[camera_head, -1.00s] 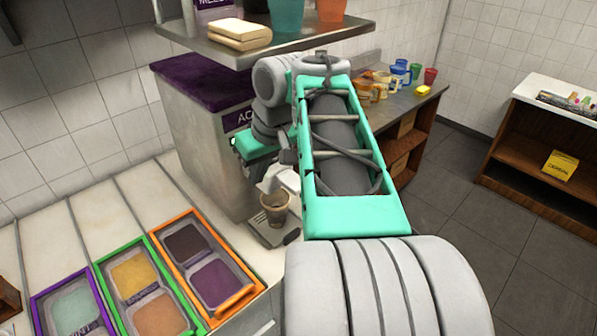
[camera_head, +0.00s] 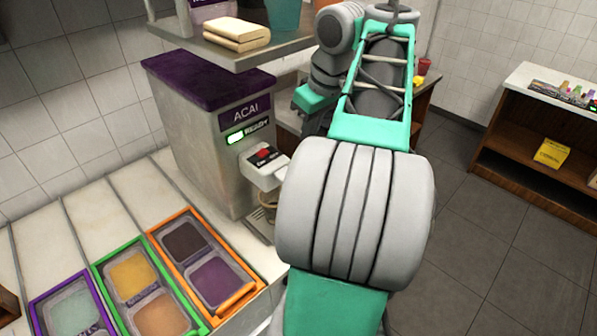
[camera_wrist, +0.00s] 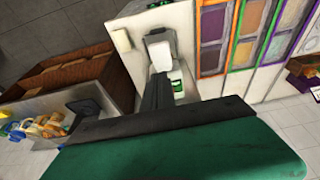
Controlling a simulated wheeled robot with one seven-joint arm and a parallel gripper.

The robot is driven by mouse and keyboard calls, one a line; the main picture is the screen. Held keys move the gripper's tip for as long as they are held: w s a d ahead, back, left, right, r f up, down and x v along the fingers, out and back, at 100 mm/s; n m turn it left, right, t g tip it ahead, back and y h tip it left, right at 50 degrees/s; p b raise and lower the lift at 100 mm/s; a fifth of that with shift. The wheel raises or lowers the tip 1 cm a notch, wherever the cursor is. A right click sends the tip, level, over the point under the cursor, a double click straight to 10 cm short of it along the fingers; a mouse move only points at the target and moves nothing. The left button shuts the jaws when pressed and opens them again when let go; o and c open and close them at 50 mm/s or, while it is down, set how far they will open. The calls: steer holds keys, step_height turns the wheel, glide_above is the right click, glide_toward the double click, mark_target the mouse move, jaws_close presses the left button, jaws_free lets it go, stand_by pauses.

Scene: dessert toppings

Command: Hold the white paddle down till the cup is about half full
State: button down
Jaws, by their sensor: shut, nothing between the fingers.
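The acai machine (camera_head: 205,140) stands on the counter, its ACAI sign and a lit green READY light in view. Its white dispenser head (camera_head: 262,172) carries a dark panel with a red mark. My gripper (camera_wrist: 157,88) shows in the wrist view as dark fingers, shut and empty. In the head view my arm is right of the machine, apart from it, and hides the fingertips.
Topping trays with purple, green (camera_head: 128,282) and orange (camera_head: 232,302) rims lie at the front left. A shelf (camera_head: 235,52) with a folded cloth and containers hangs above the machine. A wooden shelf unit (camera_head: 500,150) stands right, past open floor.

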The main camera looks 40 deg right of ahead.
steer(key=b+x, duration=0.2)
steer(key=x, duration=0.2)
steer(key=b+x, duration=0.2)
steer(key=x, duration=0.3)
steer(key=s+b+x, duration=0.1)
steer(key=x, duration=0.3)
steer(key=shift+f+b, duration=0.4)
steer(key=shift+f, duration=0.2)
steer(key=shift+f, duration=0.1)
steer(key=shift+s+d+f+t+b, duration=0.1)
steer(key=shift+s+f+t+b, duration=0.15)
steer(key=shift+f+t+b, duration=0.3)
steer(key=shift+s+f+t+b, duration=0.25)
steer(key=shift+f+t+b, duration=0.15)
steer(key=shift+t+b, duration=0.35)
steer(key=shift+s+f+t+b, duration=0.1)
steer(key=shift+f+t+b, duration=0.7)
steer(key=shift+b, duration=0.3)
steer(key=shift+f, duration=0.1)
